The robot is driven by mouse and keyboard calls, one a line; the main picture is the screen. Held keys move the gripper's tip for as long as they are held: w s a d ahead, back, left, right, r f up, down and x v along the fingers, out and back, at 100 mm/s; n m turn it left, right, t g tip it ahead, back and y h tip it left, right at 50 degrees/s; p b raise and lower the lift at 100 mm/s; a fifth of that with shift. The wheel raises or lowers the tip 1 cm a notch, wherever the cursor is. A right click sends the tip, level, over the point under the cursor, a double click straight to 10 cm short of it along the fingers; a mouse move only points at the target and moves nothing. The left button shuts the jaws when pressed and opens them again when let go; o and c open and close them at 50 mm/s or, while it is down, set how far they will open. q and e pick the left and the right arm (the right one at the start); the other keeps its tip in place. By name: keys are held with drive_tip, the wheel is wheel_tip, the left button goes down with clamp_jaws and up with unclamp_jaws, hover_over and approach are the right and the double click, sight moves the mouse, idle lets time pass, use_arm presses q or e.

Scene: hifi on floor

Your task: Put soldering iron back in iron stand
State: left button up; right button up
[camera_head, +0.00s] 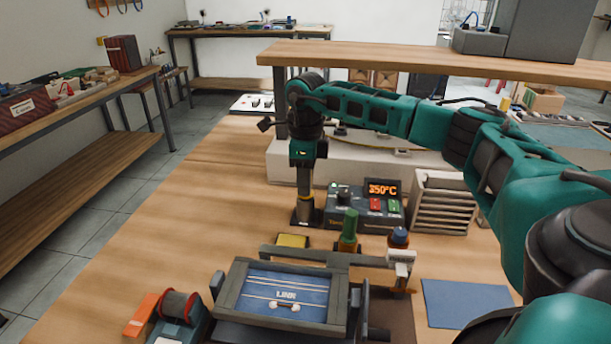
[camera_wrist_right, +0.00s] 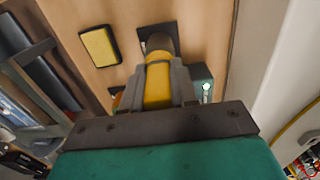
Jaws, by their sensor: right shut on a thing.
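My right gripper (camera_head: 305,182) points down at the back of the workbench. It is shut on the soldering iron, whose yellow handle (camera_wrist_right: 158,88) lies between the fingers in the wrist view. In the head view only a thin yellow band of the iron (camera_head: 304,191) shows. The iron stand (camera_head: 305,212), a grey tube on a dark base, is directly below the gripper; it also shows in the wrist view (camera_wrist_right: 158,42). The iron is upright and lined up with the tube. Its tip is hidden, and I cannot tell how deep it sits. My left gripper is not in view.
A soldering station (camera_head: 350,211) reading 350°C stands right of the stand. A yellow sponge (camera_head: 292,241) lies in front. A framed blue board (camera_head: 285,292), a solder spool (camera_head: 178,306), a slatted rack (camera_head: 445,202) and a blue mat (camera_head: 467,303) are nearby. A shelf (camera_head: 430,62) spans above. The bench's left side is clear.

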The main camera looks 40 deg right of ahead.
drive_tip(key=o, duration=1)
drive_tip(key=shift+o, duration=0.3)
drive_tip(key=o, duration=0.5)
drive_tip(key=shift+r, duration=0.1)
